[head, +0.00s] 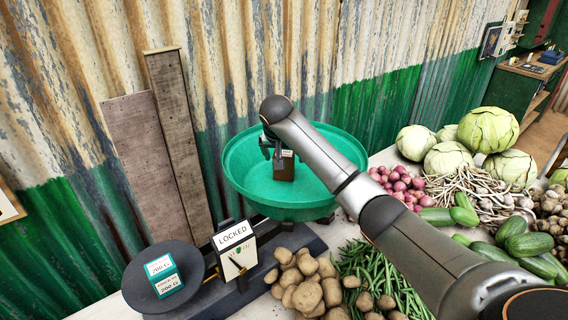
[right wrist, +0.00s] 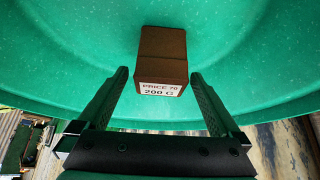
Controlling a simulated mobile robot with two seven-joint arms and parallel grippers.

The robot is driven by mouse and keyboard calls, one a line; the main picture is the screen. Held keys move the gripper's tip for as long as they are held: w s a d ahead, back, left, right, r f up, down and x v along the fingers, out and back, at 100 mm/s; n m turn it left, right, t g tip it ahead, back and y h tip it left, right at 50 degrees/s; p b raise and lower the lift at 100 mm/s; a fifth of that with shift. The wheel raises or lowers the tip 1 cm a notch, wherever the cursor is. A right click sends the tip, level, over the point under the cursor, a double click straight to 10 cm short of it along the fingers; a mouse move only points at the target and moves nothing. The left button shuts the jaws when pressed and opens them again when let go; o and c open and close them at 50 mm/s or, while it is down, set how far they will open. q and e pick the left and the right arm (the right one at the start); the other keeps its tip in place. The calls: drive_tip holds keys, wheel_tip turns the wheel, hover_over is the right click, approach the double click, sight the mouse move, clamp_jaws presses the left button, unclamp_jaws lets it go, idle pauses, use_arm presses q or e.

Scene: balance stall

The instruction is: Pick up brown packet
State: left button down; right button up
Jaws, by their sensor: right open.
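The brown packet (head: 283,167) sits in the green pan (head: 242,186) of the balance in the head view. In the right wrist view the brown packet (right wrist: 163,60) carries a white label reading "PRICE 70" and "200 G". My right gripper (head: 272,150) reaches down into the pan beside the packet. In the right wrist view its two fingers (right wrist: 160,82) are open, one on each side of the packet's labelled end. Clear gaps show between the fingers and the packet. My left gripper is not in view.
A green-and-white box (head: 163,275) marked 200 G stands on the dark plate (head: 137,290). A sign (head: 232,236) reads LOCKED. Potatoes (head: 304,280), green beans (head: 375,265), onions (head: 402,186) and cabbages (head: 487,130) crowd the table. A corrugated wall (head: 240,60) stands close behind the pan.

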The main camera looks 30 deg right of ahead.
drive_tip(key=shift+w+d+f, duration=0.1)
drive_tip(key=shift+w+f, duration=0.05)
drive_tip(key=shift+f, duration=0.15)
drive_tip(key=shift+c, duration=0.2)
drive_tip(key=shift+r, duration=0.1)
drive_tip(key=c, duration=1.5)
drive_tip(key=shift+c, duration=0.2)
